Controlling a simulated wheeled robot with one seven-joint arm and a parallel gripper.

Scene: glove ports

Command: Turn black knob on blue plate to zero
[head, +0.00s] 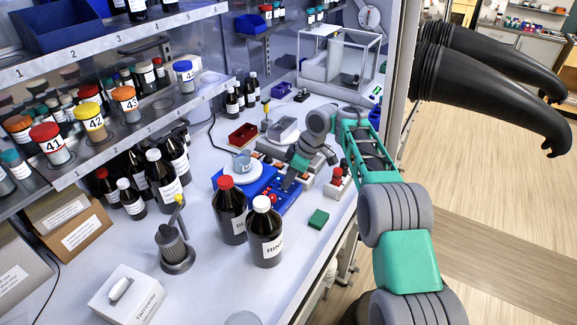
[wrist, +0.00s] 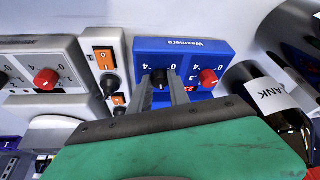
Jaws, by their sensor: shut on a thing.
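The blue plate (wrist: 185,52) fills the upper middle of the wrist view, with its lettering upside down. Its black knob (wrist: 159,75) stands between the two grey fingers of my gripper (wrist: 162,86), which are shut on it. The knob's pointer is too small to read against its scale. A red knob (wrist: 208,77) is on the same front, to the right of my fingers. In the head view the blue plate (head: 262,183) is on the bench behind two dark bottles, and my gripper (head: 287,187) reaches its front side; the black knob is hidden there.
A dark bottle with a white cap (wrist: 262,90) stands close to the right of my gripper. A grey box with orange switches (wrist: 103,57) and a unit with a red knob (wrist: 47,79) are to the left. A green block (head: 318,218) lies on the bench near the front edge.

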